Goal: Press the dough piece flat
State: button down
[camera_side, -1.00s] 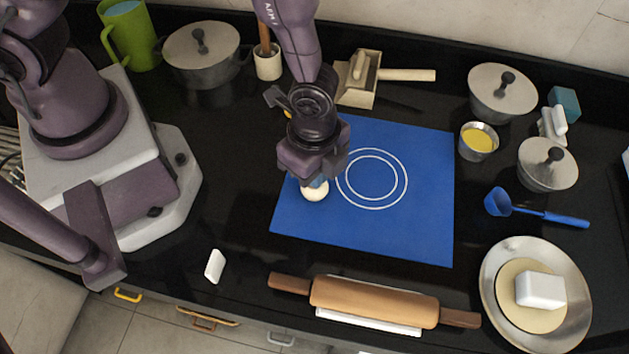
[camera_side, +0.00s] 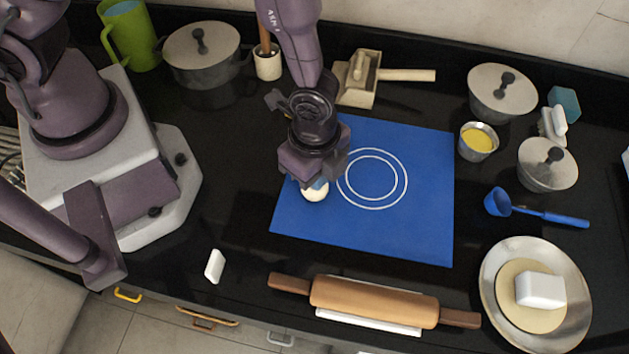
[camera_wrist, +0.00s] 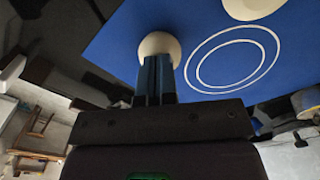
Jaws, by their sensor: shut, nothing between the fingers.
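The dough piece (camera_side: 315,192) is a small cream-coloured lump on the left part of the blue mat (camera_side: 400,235), left of the printed white circles. The gripper partly hides it in the side view. My gripper (camera_side: 316,181) points down over the dough. In the wrist view, the closed fingers (camera_wrist: 157,68) end at the round dough piece (camera_wrist: 160,44), with nothing between them. The fingertips look to be at or touching the dough; the exact contact is hidden.
A rolling pin (camera_side: 375,301) lies in front of the mat. A plate (camera_side: 497,315) with a white block stands at the front right. Pots, a yellow-filled cup (camera_side: 478,141) and a blue ladle (camera_side: 535,209) are to the right. The mat's right half is clear.

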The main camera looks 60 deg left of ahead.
jog(key=shift+f, duration=0.5)
dwell(0.4)
jog(key=shift+r, duration=0.1)
jog(key=shift+r, duration=3.5)
